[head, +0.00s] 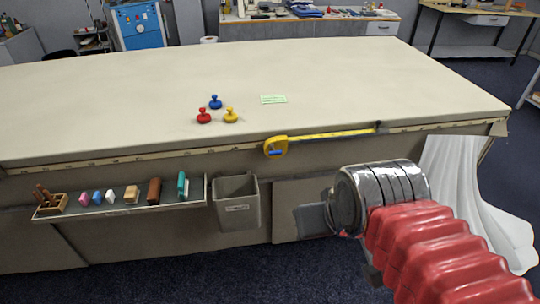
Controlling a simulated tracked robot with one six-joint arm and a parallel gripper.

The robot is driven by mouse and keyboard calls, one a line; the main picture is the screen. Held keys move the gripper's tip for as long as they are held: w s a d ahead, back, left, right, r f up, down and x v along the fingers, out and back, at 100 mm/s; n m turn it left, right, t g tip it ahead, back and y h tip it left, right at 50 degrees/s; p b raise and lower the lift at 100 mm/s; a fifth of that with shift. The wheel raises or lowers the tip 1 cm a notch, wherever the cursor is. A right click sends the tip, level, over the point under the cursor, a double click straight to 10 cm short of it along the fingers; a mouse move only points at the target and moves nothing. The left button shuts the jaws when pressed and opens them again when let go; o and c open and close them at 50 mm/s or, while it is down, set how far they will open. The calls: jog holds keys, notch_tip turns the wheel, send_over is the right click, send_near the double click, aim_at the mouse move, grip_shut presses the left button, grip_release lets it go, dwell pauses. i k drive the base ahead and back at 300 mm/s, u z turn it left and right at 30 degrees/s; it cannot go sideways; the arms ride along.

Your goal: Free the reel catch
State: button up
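A yellow tape-measure reel (276,149) with a blue patch on its face hangs at the table's front edge. Its yellow tape (325,136) is drawn out to the right along the edge, ending near a small dark piece (381,127). The blue patch may be the catch; its setting is too small to tell. My gripper (308,219) is at the end of my arm, in front of the table, below and right of the reel and apart from it in the picture. Its fingers are unclear, so I cannot tell whether it is open or shut.
Red (204,117), blue (215,102) and yellow (231,116) knobbed pieces and a green card (273,99) lie on the table (120,95). A shelf (100,212) with small items and a grey bin (237,207) hang in front. White cloth (465,195) drapes at right.

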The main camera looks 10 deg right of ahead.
aim_at(279, 152)
jog(key=k, duration=0.65)
jog(key=u, duration=0.7)
jog(key=i, duration=1.6)
jog(key=z, duration=0.15)
